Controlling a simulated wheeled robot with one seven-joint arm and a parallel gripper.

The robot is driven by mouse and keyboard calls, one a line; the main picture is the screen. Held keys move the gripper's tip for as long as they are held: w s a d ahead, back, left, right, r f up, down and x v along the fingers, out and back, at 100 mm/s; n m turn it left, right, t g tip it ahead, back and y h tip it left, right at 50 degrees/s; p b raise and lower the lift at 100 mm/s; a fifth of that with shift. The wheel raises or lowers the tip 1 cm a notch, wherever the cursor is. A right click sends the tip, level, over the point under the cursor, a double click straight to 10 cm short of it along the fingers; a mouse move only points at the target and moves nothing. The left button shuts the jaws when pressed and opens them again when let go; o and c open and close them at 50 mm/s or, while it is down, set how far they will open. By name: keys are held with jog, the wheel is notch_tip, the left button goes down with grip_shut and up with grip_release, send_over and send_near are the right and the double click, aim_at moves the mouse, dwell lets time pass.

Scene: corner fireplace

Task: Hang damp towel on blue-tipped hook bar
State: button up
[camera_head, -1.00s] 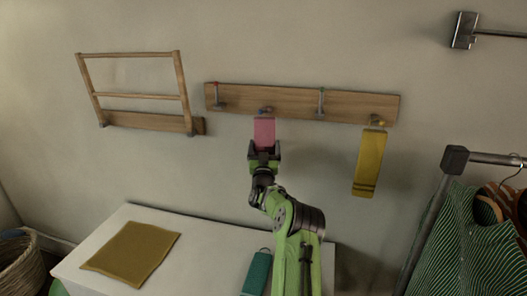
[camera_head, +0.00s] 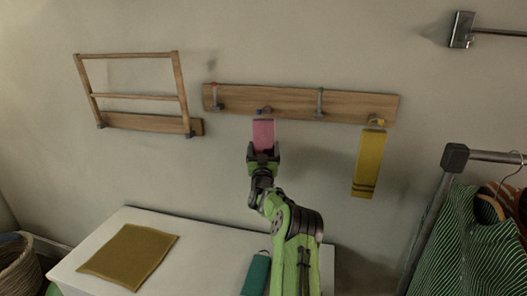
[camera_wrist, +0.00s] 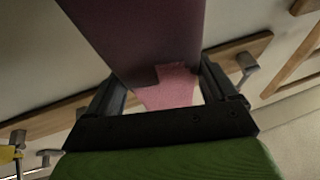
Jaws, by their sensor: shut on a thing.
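My gripper (camera_head: 263,150) is shut on the lower part of a pink towel (camera_head: 264,132), which stands up above the fingers. The towel's top edge is just below the blue-tipped hook (camera_head: 263,110) on the wooden hook bar (camera_head: 290,99). I cannot tell whether its loop is around the hook. In the wrist view the towel (camera_wrist: 140,35) rises dark between the fingers (camera_wrist: 165,90), with a pink fold near them, and hides the blue-tipped hook.
A yellow towel (camera_head: 369,162) hangs from the bar's yellow-tipped hook. The red-tipped (camera_head: 216,97) and green-tipped (camera_head: 320,102) hooks are bare. A wooden rack (camera_head: 140,96) is at left. Below, a white surface (camera_head: 200,258) bears a mustard cloth (camera_head: 130,256) and a teal item (camera_head: 256,274).

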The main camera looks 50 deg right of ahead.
jog(key=shift+r, duration=0.1)
dwell(0.3)
jog(key=o, duration=1)
jog(key=shift+c, duration=0.2)
jog(key=b+v, duration=0.3)
jog(key=v, duration=1.2)
jog(key=shift+s+a+f+b, duration=0.2)
jog(key=shift+s+f+b, duration=0.05)
jog(key=shift+s+b, duration=0.1)
